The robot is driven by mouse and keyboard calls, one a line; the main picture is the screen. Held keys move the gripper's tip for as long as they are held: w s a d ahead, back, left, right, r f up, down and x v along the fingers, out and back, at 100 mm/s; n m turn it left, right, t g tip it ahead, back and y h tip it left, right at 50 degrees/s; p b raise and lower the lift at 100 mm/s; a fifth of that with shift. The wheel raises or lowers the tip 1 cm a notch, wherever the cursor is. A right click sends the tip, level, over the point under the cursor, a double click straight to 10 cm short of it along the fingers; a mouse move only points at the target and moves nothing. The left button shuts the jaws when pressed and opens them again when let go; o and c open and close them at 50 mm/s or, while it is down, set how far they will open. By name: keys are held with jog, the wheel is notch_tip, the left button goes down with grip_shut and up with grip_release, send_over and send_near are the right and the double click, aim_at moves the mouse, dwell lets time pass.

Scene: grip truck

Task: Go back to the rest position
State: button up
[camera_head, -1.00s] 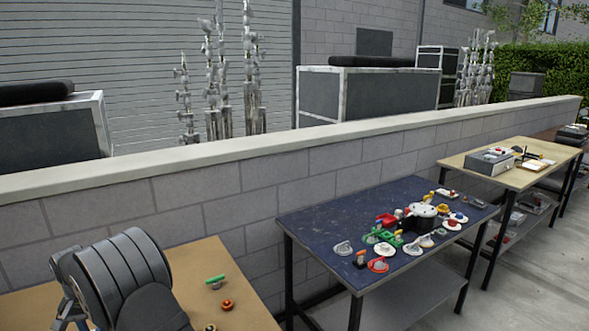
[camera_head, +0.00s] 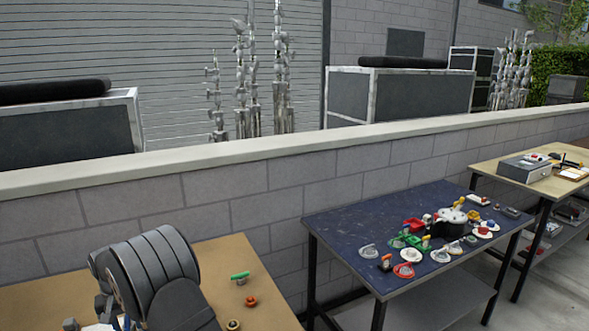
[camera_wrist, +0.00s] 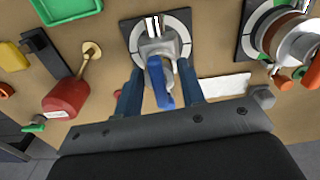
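My gripper (camera_wrist: 160,82) shows in the wrist view with two blue fingers spread apart, one on each side of a grey valve-like fitting (camera_wrist: 152,47) with a blue lever (camera_wrist: 160,85). Gaps show between the fingers and the lever, so the gripper looks open and empty. The fitting stands on a black plate with a white ring (camera_wrist: 181,22). In the head view my dark grey arm is at the lower left, over the tan table (camera_head: 225,262), and the fingers cannot be made out there.
In the wrist view a red knob (camera_wrist: 66,98), a green tray (camera_wrist: 65,8) and a round silver fitting (camera_wrist: 296,42) lie around the gripper. In the head view a dark blue table (camera_head: 350,218) with several parts stands to the right, before a block wall (camera_head: 225,200).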

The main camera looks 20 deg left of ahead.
jog(key=n, duration=0.4)
jog(key=shift+n, duration=1.9)
